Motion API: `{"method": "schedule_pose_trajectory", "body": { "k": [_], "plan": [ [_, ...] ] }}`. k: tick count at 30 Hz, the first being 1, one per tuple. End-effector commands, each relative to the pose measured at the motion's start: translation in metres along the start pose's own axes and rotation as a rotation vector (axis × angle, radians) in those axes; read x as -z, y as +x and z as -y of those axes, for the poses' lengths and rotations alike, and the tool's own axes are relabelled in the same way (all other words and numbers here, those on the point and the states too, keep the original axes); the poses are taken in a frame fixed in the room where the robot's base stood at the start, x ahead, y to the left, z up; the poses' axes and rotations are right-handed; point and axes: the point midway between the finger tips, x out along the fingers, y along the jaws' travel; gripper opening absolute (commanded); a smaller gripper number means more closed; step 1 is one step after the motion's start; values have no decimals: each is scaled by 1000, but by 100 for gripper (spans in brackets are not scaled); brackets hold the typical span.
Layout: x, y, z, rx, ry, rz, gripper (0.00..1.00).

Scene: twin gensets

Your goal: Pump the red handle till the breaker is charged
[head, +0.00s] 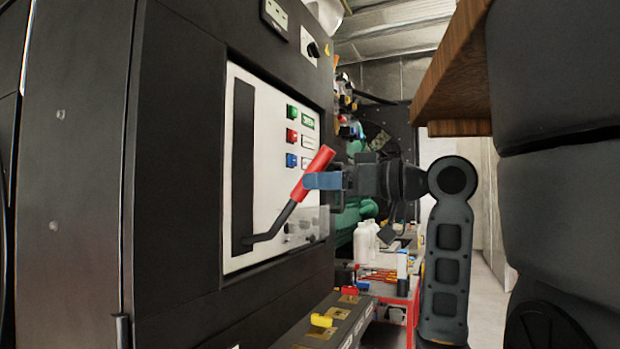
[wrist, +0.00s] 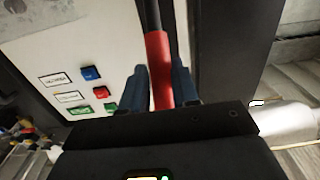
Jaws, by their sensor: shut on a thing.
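The red handle (head: 319,172) is the grip on a bent black lever (head: 273,230) that comes out of the lower part of a dark slot in the white breaker panel (head: 262,120). The lever slants up and to the right. My gripper (head: 322,181) is shut on the red handle, with its blue fingers around the grip. In the wrist view the red handle (wrist: 158,70) stands between the two blue fingers (wrist: 157,88). Green (head: 292,112), red (head: 292,137) and blue (head: 291,160) buttons sit on the panel, right of the slot. I cannot read a charge state.
The black cabinet (head: 180,150) fills the left. Below the panel, a ledge (head: 340,325) carries yellow and red levers. White bottles (head: 365,240) and a red cart (head: 412,310) stand behind. A wooden edge (head: 465,75) juts in at upper right.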

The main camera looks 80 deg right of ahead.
Motion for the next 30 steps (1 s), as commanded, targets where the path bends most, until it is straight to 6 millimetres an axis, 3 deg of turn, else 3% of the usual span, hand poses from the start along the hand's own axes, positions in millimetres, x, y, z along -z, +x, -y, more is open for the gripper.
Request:
{"method": "schedule_pose_trajectory", "body": {
  "k": [1, 6, 14, 17, 24, 30],
  "plan": [
    [-13, -6, -1, -4, 1, 0, 0],
    [-42, -27, -1, -5, 1, 1, 0],
    [-41, -30, 0, -1, -1, 1, 0],
    [-33, -26, 0, 0, -1, 1, 0],
    [8, 1, 0, 2, -1, 1, 0],
    [17, 12, 0, 0, 0, 0, 0]
  ]
}}
